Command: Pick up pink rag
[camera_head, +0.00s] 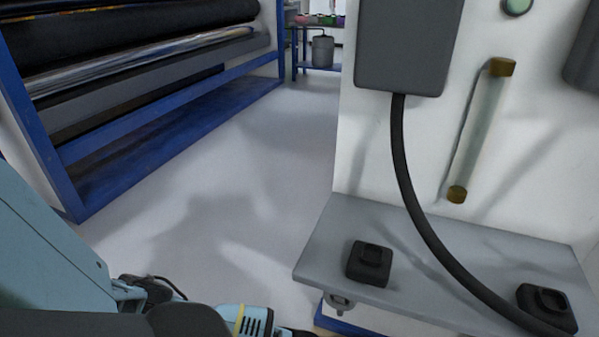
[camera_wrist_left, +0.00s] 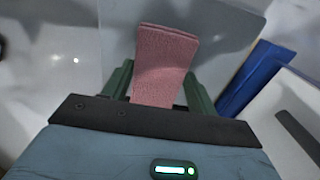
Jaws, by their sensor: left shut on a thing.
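The pink rag (camera_wrist_left: 166,52) shows in the left wrist view as a folded strip standing out between the green fingers of my left gripper (camera_wrist_left: 160,88). The gripper is shut on the rag. The rag's lower end is hidden behind the dark gripper body. In the head view my left arm comes in at the bottom left, and neither the rag nor the fingertips can be made out there. My right gripper is in neither view.
A grey shelf (camera_head: 325,240) on a white machine stands at the right, with two black blocks (camera_head: 369,262) (camera_head: 546,307) on it. A black cable (camera_head: 411,190) hangs over it. A blue rack (camera_head: 170,135) with rolls is at the left. The floor (camera_head: 225,165) between is clear.

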